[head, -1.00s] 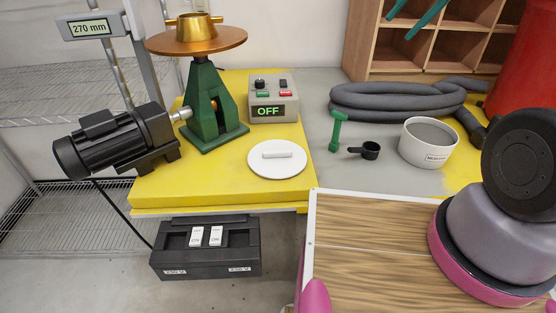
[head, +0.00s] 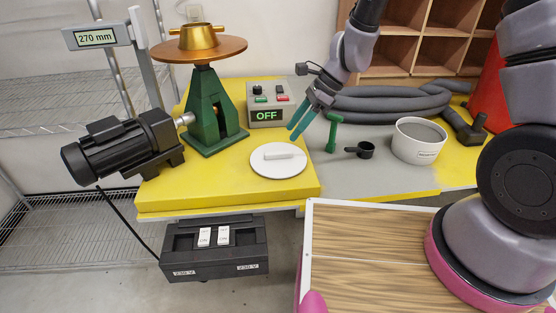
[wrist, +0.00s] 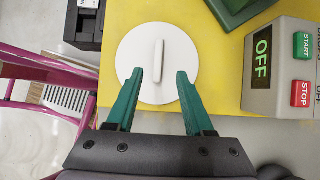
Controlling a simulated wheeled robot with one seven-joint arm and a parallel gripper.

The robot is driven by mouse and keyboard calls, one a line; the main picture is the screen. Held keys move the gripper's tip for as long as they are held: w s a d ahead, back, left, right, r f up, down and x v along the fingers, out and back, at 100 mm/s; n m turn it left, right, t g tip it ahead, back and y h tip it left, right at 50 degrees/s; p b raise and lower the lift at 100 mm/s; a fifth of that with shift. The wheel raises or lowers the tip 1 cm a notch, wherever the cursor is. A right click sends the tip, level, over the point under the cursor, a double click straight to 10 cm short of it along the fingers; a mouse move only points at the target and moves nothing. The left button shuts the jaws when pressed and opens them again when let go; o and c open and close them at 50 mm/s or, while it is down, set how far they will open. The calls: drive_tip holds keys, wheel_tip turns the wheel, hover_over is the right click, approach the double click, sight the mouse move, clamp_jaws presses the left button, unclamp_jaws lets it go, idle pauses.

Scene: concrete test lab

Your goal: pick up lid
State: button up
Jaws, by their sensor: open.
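The lid (head: 268,168) is a flat white disc with a raised bar handle, lying on the yellow part of the bench. It also shows in the wrist view (wrist: 180,52), with its handle upright in the picture between my fingertips. My gripper (head: 297,133) has green fingers and hangs above the bench, just up and to the right of the lid in the head view. In the wrist view my gripper (wrist: 158,76) is open and empty, with its fingertips overlapping the lower part of the disc. It appears to be above the lid and apart from it.
A grey control box (head: 265,116) reading OFF stands behind the lid. Grey hose (head: 390,104) lies behind.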

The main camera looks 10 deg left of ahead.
sight(279, 152)
drive_tip(key=x, duration=0.7)
drive_tip(key=shift+s+f, duration=0.1)
drive_tip(key=shift+f, duration=0.25)
drive_tip(key=shift+c, duration=0.3)
clamp_jaws()
